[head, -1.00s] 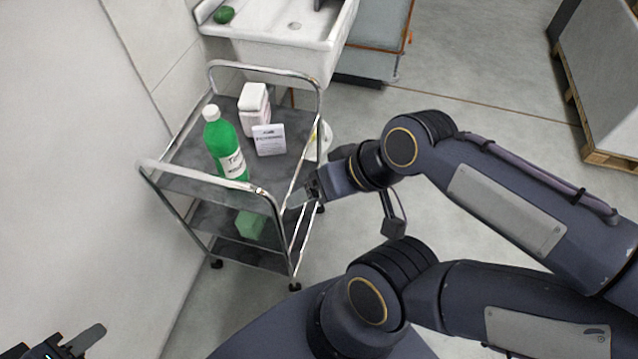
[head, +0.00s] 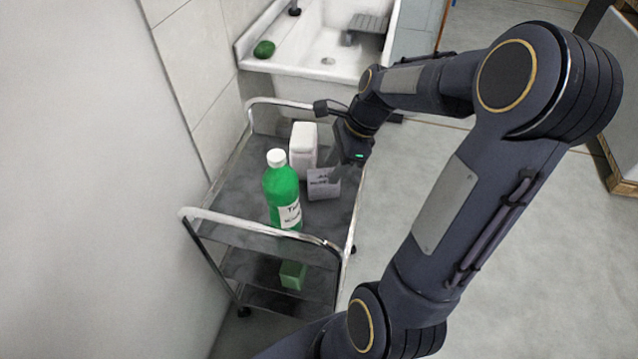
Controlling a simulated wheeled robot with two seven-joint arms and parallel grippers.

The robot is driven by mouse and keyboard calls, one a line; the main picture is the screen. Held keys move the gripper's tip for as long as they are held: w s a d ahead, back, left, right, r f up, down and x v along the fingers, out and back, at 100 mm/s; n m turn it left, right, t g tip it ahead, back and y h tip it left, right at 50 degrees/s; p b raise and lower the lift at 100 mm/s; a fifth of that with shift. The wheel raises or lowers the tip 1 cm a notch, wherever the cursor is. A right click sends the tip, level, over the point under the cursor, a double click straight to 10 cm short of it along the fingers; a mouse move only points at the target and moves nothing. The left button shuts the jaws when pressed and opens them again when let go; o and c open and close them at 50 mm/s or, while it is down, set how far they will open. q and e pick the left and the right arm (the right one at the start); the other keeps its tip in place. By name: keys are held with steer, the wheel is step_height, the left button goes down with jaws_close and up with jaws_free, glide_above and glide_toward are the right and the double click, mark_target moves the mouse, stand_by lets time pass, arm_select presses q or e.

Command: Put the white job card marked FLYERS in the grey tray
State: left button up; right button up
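My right gripper (head: 337,172) is at the card's upper right edge, reaching down from the far side. Its fingers are partly hidden and blurred, so I cannot tell whether they touch the card or are closed on it. My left gripper is out of view. I cannot make out a grey tray.
The trolley's top shelf (head: 240,190) also holds a green bottle (head: 281,190) with a white cap and a white container (head: 303,150). A green block (head: 292,275) sits on a lower shelf. A sink (head: 310,50) with a green object (head: 264,49) stands behind. Chrome rails edge the trolley.

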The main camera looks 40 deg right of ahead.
mark_target(324, 197)
steer(key=b+x, duration=0.1)
steer(key=x, duration=0.2)
steer(key=b+x, duration=0.1)
steer(key=x, duration=0.1)
steer(key=shift+a+f, duration=0.3)
steer(key=shift+a, duration=0.05)
jaws_close()
